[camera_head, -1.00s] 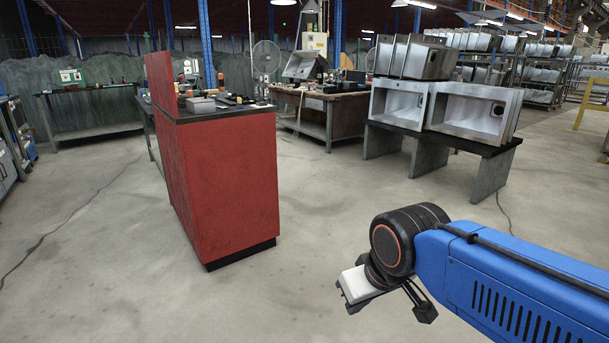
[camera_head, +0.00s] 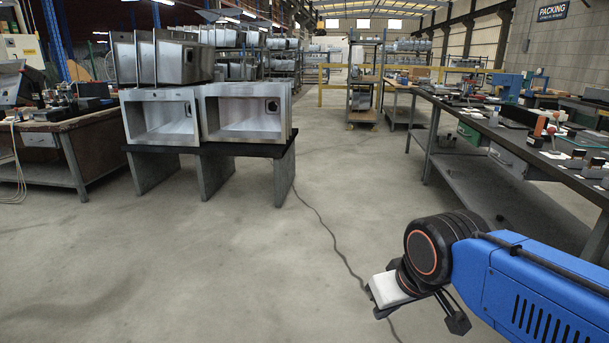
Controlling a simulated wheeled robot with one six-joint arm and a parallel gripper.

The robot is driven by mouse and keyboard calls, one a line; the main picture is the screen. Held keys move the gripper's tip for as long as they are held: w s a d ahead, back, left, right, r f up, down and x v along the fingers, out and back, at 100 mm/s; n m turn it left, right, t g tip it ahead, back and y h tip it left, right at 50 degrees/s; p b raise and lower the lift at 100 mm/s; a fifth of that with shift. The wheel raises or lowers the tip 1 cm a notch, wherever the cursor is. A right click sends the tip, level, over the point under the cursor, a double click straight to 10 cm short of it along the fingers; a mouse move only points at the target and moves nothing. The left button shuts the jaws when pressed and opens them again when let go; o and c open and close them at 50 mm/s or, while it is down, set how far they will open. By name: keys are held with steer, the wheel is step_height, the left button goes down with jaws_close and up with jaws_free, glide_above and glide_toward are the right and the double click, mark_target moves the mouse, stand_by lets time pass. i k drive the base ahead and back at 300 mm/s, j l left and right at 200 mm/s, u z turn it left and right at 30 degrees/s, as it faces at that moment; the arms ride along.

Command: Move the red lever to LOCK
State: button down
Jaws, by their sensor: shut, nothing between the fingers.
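I cannot make out a red lever or a LOCK marking for certain. A small orange-red upright piece (camera_head: 540,127) stands on the long workbench at the right, too small to tell what it is. My gripper (camera_head: 397,298) hangs at the end of my blue arm at the lower right, over open floor. It is shut and empty, well short of the workbench and apart from everything. My wrist hides part of it.
The long workbench (camera_head: 470,123) at the right carries several tools and small parts. Steel sinks (camera_head: 160,120) stand on a dark-topped stand (camera_head: 215,150) at the left centre. A cable (camera_head: 325,228) lies across the floor.

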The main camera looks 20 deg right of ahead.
mark_target(551, 131)
steer(key=i+l+z, duration=0.1)
steer(key=i+z, duration=0.85)
steer(key=z, duration=0.2)
steer(key=i+j+z, duration=0.2)
steer(key=z, duration=0.15)
steer(key=i, duration=0.1)
